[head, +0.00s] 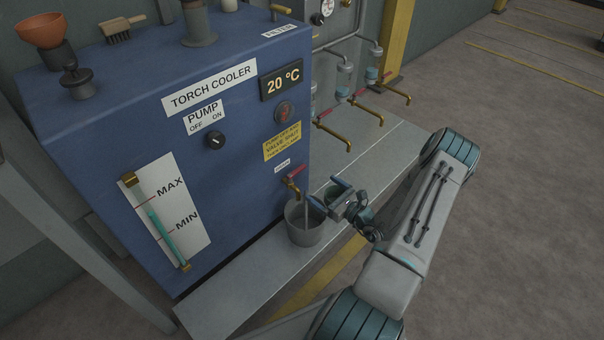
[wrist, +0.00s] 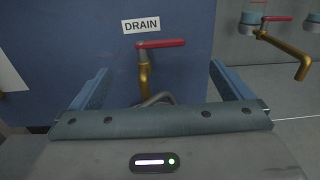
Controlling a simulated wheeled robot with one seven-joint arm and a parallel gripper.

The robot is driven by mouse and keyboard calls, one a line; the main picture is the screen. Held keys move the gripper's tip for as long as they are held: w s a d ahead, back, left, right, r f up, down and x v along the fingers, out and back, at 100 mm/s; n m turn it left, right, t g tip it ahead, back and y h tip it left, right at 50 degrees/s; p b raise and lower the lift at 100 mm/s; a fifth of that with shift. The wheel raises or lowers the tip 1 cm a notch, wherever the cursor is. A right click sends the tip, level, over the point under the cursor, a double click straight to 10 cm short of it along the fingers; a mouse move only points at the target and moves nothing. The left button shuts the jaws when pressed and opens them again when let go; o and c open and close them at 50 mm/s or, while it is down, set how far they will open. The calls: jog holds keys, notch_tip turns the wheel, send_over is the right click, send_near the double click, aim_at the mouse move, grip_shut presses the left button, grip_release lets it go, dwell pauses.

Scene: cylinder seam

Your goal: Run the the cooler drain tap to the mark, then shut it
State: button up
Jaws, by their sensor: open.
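The blue torch cooler (head: 235,140) has a brass drain tap (head: 290,186) low on its front, under a DRAIN label (wrist: 154,24). Its red lever (wrist: 162,43) points sideways to the right in the wrist view. I cannot tell whether liquid runs from the tap. A grey bucket (head: 304,235) stands below it. My gripper (head: 328,193) is open and empty, in front of the tap and over the bucket's right side. In the wrist view the tap sits between the fingers (wrist: 160,85), apart from them.
The pump knob (head: 216,140) and the 20 °C display (head: 281,83) are on the cooler front. Several similar brass taps with red levers (head: 335,130) hang to the right. The grey bench (head: 235,298) runs underneath. Open floor (head: 500,200) lies to the right.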

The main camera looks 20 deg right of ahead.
aim_at(299, 171)
jog(key=b+x, duration=0.3)
jog(key=x, duration=0.7)
jog(key=shift+w+a+f, duration=0.1)
jog(key=shift+f, duration=0.05)
jog(key=shift+w+a+b, duration=0.2)
jog(key=shift+w+b, duration=0.1)
jog(key=shift+w, duration=0.4)
jog(key=shift+c, duration=0.3)
